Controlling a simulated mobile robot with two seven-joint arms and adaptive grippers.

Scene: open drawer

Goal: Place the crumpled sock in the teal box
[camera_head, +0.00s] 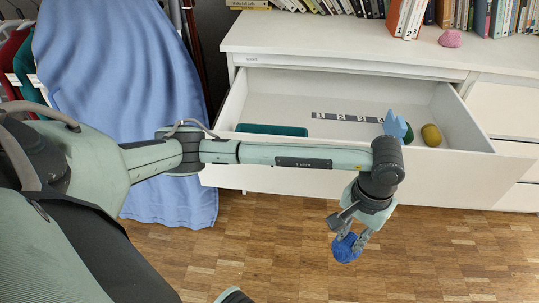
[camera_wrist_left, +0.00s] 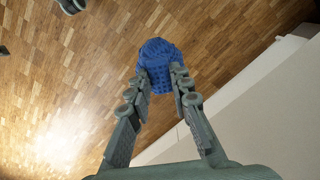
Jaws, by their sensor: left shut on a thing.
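The crumpled sock (camera_head: 346,248) is a blue, textured bundle. It also shows in the left wrist view (camera_wrist_left: 160,58), between the fingertips. My left gripper (camera_head: 349,235) is shut on it and holds it in front of the open drawer, with wooden floor behind it. The teal box (camera_head: 272,130) is inside the drawer at the front left; the drawer front hides its lower part. The sock is apart from the box, to its right and nearer to me. My right gripper is not in view.
The white drawer (camera_head: 330,82) is pulled out. A light blue object (camera_head: 395,124), a dark green one and an olive-yellow one (camera_head: 431,135) lie at its right. A pink lump (camera_head: 450,39) and books stand on the dresser top. Blue cloth (camera_head: 115,70) hangs at left.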

